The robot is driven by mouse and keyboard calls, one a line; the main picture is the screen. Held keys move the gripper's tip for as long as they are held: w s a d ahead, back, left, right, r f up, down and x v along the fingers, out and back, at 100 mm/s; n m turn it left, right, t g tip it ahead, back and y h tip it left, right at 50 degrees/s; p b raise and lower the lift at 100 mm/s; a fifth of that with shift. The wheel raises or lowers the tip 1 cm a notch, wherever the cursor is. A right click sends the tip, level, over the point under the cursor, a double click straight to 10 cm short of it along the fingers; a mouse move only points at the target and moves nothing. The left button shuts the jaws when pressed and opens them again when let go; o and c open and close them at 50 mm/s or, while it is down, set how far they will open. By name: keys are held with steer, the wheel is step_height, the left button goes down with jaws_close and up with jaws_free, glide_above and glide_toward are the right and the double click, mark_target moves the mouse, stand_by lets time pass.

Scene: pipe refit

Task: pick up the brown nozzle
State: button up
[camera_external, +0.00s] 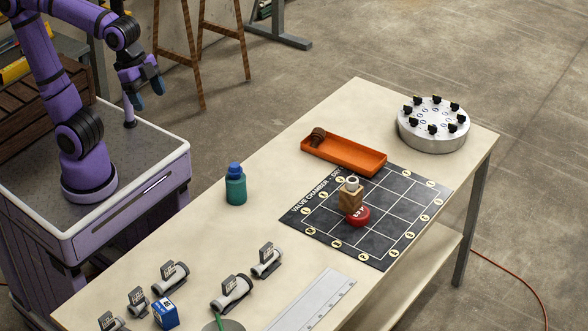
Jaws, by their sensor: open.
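A small dark brown piece that looks like the brown nozzle (318,136) sits at the left end of the orange tray (350,160) on the table. It seems to rest in or against that end of the tray; the exact contact is too small to tell. My gripper (147,97) is open and empty at the upper left, above my base and well to the left of the tray. Its bluish fingertips point down. It touches nothing.
On the table (215,235) stand a green bottle (236,188), a black gridded mat (400,205) with a wooden block (350,197) and red knob (358,216), a round metal carousel (433,132), several labelled pipe pieces (231,293), a blue box (165,313) and a ruler (315,300).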

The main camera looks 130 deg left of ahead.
steer(key=w+a+g, duration=0.1)
steer(key=w+a, duration=1.3)
steer(key=a, duration=0.2)
steer(key=w+a+f+n, duration=0.1)
steer(key=w+a+f, duration=0.15)
steer(key=a, duration=0.45)
steer(key=w+a+f+g, duration=0.1)
steer(key=a+f, duration=0.3)
steer(key=a, duration=0.3)
steer(key=w+a+f+n, duration=0.1)
steer(key=a+f, duration=0.2)
steer(key=a, duration=0.5)
steer(key=n+h, duration=0.1)
glide_toward(318, 128)
steer(key=shift+t, duration=0.3)
steer(key=x, duration=0.9)
steer(key=shift+s+f, duration=0.2)
steer(key=shift+s, duration=0.05)
steer(key=c, duration=1)
